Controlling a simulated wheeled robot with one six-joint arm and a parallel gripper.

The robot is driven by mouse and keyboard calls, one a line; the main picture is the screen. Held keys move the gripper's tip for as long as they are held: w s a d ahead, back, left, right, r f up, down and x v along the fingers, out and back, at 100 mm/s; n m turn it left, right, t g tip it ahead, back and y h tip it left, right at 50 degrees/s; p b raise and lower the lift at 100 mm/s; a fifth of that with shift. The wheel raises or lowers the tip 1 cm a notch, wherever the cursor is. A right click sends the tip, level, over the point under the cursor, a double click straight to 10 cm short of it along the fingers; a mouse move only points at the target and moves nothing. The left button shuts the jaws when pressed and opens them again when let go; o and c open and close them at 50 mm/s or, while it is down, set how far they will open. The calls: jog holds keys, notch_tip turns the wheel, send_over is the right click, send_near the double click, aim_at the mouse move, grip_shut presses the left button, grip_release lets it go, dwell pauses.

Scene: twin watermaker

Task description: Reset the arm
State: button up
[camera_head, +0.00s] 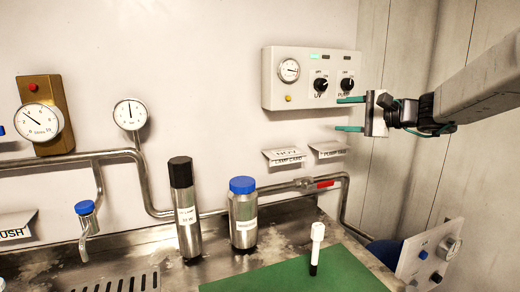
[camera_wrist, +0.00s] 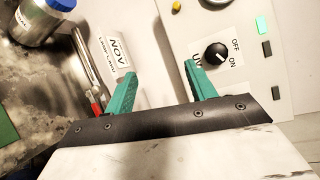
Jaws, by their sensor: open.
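My gripper (camera_head: 350,114) is at the right in the head view, in front of the wall and just below the PUMP knob of the control panel. Its two green fingers point left and stand apart with nothing between them. In the wrist view my gripper (camera_wrist: 163,85) shows both green fingers spread, with the UV knob (camera_wrist: 216,53) beyond the right finger. The arm reaches in from the right edge. The control panel (camera_head: 282,97) has a gauge, a UV knob (camera_head: 320,85), a PUMP knob (camera_head: 346,84) and a lit green indicator (camera_head: 315,57).
A dark-capped cylinder (camera_head: 188,220) and a blue-capped bottle (camera_head: 243,215) stand on the metal counter. A white marker-like object (camera_head: 316,245) stands on a green mat (camera_head: 290,278). Pipes (camera_head: 215,211) and label cards (camera_head: 284,156) line the wall. A lower panel (camera_head: 430,255) stands at the right.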

jog(key=s+a+f+n+g+h, duration=0.2)
jog(key=s+a+f+n+g, duration=0.3)
jog(key=s, duration=0.6)
jog(key=s+f+n+g+h, duration=0.15)
jog(key=s+f+g, duration=0.25)
jog(key=s+f, duration=0.5)
jog(key=s+d+f+n+h, duration=0.1)
jog(key=s+h, duration=0.1)
jog(key=s, duration=0.4)
jog(key=s+d+f+n+h, duration=0.2)
jog(key=s+h, duration=0.1)
jog(key=s, duration=0.4)
jog(key=s+d+f+n+g+h, duration=0.1)
jog(key=s+d+n+h, duration=0.1)
jog(key=s, duration=0.5)
jog(key=shift+s+f+h, duration=0.15)
jog(key=shift+f+h, duration=0.1)
jog(key=shift+h, duration=0.3)
